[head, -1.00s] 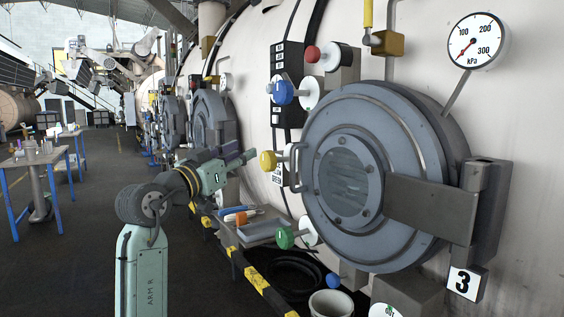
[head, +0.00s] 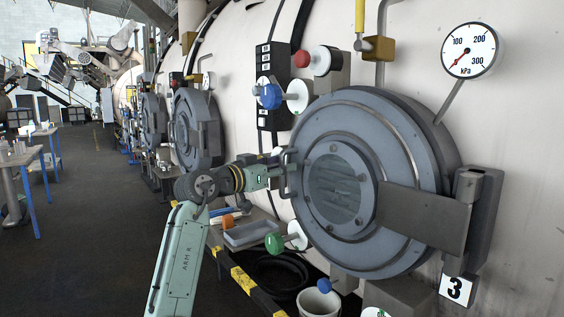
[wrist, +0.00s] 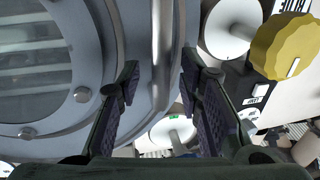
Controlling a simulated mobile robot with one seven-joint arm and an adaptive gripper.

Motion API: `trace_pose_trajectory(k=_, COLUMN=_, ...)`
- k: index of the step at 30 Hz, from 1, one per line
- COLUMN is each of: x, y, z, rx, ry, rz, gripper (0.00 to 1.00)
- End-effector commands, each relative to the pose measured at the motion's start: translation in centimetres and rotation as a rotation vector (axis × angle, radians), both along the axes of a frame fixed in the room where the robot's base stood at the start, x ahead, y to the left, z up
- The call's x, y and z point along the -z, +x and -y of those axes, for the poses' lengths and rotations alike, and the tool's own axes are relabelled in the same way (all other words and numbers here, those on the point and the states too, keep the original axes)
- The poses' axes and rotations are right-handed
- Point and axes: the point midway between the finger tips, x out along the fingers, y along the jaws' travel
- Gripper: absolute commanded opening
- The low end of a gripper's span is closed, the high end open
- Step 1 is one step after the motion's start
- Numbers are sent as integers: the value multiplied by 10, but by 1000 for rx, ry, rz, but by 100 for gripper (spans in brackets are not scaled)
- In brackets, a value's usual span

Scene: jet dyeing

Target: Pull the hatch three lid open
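The hatch three lid (head: 400,140) is a round blue-grey disc with a bolted window, and it sits against the pale vessel wall. A broad hinge arm (head: 425,218) crosses its right side, above a plate marked 3 (head: 457,289). Its handle, an upright bar (wrist: 163,45), is at the lid's left edge. My gripper (head: 281,170) is at this handle. In the wrist view, my gripper's two fingers (wrist: 159,85) stand on either side of the bar, with a gap visible on both sides. The gripper is open.
A yellow knob (wrist: 288,45) is close right of my fingers. Blue (head: 268,96), red (head: 301,57) and green (head: 274,243) knobs stick out around the lid. A grey tray (head: 250,234) and a bucket (head: 318,303) are below. The aisle floor (head: 95,200) is clear at left.

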Motion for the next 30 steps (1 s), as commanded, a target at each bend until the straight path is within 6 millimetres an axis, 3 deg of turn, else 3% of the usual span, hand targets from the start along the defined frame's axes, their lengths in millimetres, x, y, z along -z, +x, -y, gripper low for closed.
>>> trace_pose_trajectory(k=11, x=1, y=6, z=5, rx=-1, ry=-1, rz=1, gripper=33)
trace_pose_trajectory(k=26, x=1, y=6, z=5, rx=-1, ry=0, rz=0, gripper=1)
trace_pose_trajectory(k=30, x=1, y=6, z=5, rx=-1, ry=0, rz=0, gripper=0)
